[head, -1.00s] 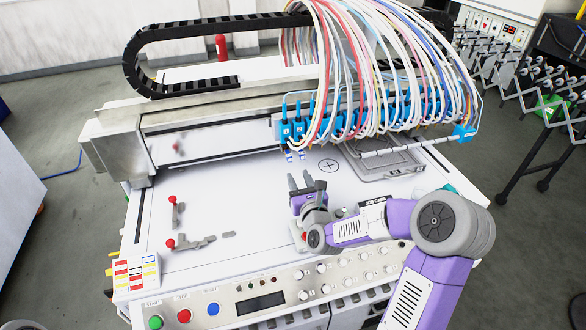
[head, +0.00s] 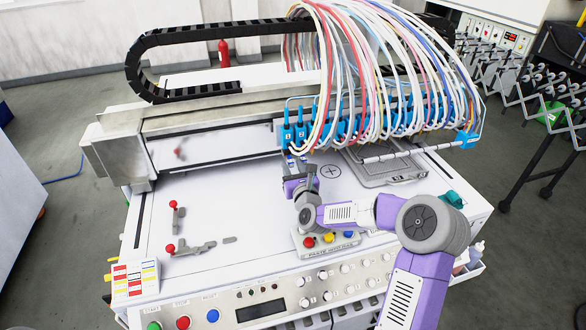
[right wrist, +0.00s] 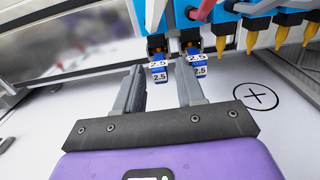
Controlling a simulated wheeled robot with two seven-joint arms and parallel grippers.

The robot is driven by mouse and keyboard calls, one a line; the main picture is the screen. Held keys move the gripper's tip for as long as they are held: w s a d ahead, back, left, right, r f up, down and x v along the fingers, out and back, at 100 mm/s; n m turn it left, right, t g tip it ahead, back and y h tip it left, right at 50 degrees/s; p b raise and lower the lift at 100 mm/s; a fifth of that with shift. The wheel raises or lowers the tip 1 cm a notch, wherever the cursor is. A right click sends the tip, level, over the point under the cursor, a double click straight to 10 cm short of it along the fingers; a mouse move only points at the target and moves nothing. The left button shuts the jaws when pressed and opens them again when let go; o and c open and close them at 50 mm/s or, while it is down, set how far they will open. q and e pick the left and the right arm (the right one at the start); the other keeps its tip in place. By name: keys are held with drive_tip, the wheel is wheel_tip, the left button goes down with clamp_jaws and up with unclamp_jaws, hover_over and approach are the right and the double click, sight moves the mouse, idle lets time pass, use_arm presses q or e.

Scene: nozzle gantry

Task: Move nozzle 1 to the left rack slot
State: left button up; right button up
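Nozzle 1 (head: 287,137) is the leftmost blue unit in the row on the gantry, marked 1. Nozzle 2 (head: 300,135) hangs just right of it. In the right wrist view, two blue lower ends with white "2.5" tags hang side by side, the left one (right wrist: 158,71) and the right one (right wrist: 196,62). My right gripper (head: 298,173) is just below these two units. Its fingers (right wrist: 160,88) are open and empty. The left tagged end appears between them, the right one near the right fingertip. I cannot pick out the left rack slot. My left gripper is not in view.
Hoses arch above the nozzle row. Red-knobbed clamps (head: 185,248) stand at left. The white bed (head: 235,200) between is clear. Yellow tips (right wrist: 282,37) hang farther right.

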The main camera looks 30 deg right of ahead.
drive_tip(key=shift+c, duration=0.4)
clamp_jaws()
drive_tip(key=shift+r, duration=0.2)
drive_tip(key=b+v, duration=0.1)
drive_tip(key=v, duration=0.5)
drive_tip(key=shift+s, duration=0.25)
idle(1.1)
drive_tip(key=shift+a, duration=0.1)
